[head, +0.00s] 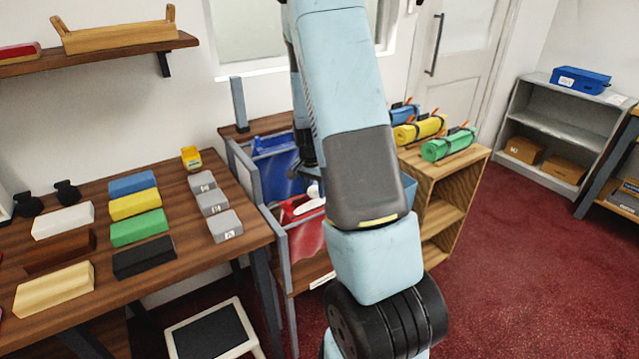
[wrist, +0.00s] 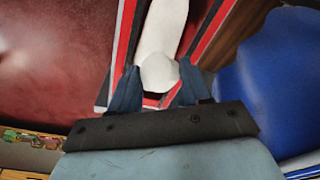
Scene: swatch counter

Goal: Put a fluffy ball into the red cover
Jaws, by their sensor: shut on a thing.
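The red cover (head: 306,240) hangs in the grey rack, partly hidden by my arm in the head view. In the wrist view its red edges (wrist: 216,32) run on both sides of my gripper. My gripper (wrist: 158,84) is shut on a pale, rounded fluffy ball (wrist: 160,73) held between its blue-grey fingers. The ball is over the red cover's opening. A longer white shape (wrist: 168,25) shows just beyond the ball; I cannot tell what it is. In the head view a little white shows by the red cover's top, and the fingertips are mostly hidden.
A blue cover (head: 277,165) hangs behind the red one and fills the right of the wrist view (wrist: 272,80). A wooden table (head: 185,190) with coloured blocks stands left. A shelf with rolled mats (head: 448,145) stands right. Red floor (head: 530,270) is clear at right.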

